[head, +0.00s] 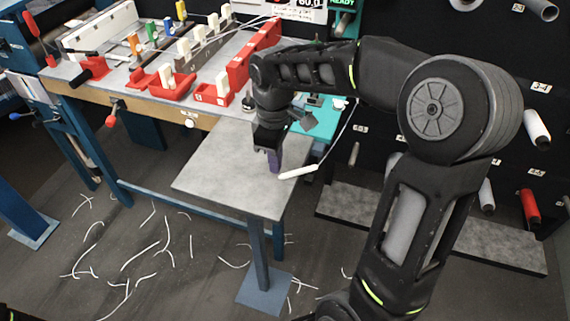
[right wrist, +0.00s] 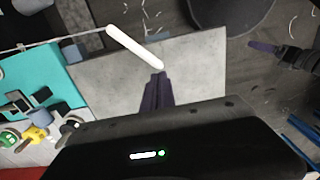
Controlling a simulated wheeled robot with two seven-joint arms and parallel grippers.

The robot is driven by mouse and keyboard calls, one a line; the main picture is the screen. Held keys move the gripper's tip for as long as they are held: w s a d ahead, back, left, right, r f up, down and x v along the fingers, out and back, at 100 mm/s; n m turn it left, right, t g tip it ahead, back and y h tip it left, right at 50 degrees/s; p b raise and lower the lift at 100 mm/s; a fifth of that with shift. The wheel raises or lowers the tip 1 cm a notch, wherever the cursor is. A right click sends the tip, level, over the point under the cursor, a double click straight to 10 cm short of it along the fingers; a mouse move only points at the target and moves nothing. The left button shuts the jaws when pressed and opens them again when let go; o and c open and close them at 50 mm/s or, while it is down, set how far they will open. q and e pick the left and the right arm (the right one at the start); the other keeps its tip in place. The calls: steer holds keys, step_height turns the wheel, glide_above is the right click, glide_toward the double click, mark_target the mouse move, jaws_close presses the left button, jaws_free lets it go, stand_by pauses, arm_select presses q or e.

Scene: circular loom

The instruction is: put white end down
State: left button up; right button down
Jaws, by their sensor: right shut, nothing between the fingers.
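The white end (head: 298,173), a short white rod on a thin pale cord, is at the right edge of the small grey table (head: 215,170). Its near tip is beside my right fingertips and its cord end reaches past the edge; I cannot tell whether it lies flat. My right gripper (head: 274,163) is shut and empty, pointing down over the table. In the right wrist view its purple fingers (right wrist: 157,88) are together, just by one tip of the white end (right wrist: 135,47). My left gripper (right wrist: 265,47) shows small at the upper right there, its jaws unclear.
A workbench (head: 150,98) with red trays (head: 165,88) and coloured clips stands at the back left. A teal surface (head: 318,113) is behind the small table. White offcuts litter the floor. A dark rack with spools (head: 529,205) is at the right. Much of the tabletop is bare.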

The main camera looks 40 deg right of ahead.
mark_target(231, 164)
steer(key=shift+s+d+p, duration=0.35)
steer(key=shift+s+d, duration=0.4)
steer(key=shift+s, duration=0.3)
steer(key=shift+a+f, duration=0.1)
steer(key=shift+f, duration=0.5)
steer(key=shift+w+f, duration=0.1)
steer(key=shift+f, duration=0.1)
steer(key=shift+s+f+b, duration=0.1)
steer(key=shift+s+b, duration=0.1)
steer(key=shift+b, duration=0.1)
steer(key=shift+w+a, duration=0.4)
steer(key=w+a, duration=0.2)
steer(key=w, duration=0.1)
steer(key=w+a+p, duration=0.1)
steer(key=w+a, duration=0.2)
steer(key=w, duration=0.1)
steer(key=w+a+p, duration=0.1)
steer(key=w+a, duration=0.1)
steer(key=w, duration=0.2)
steer(key=shift+w+a, duration=0.2)
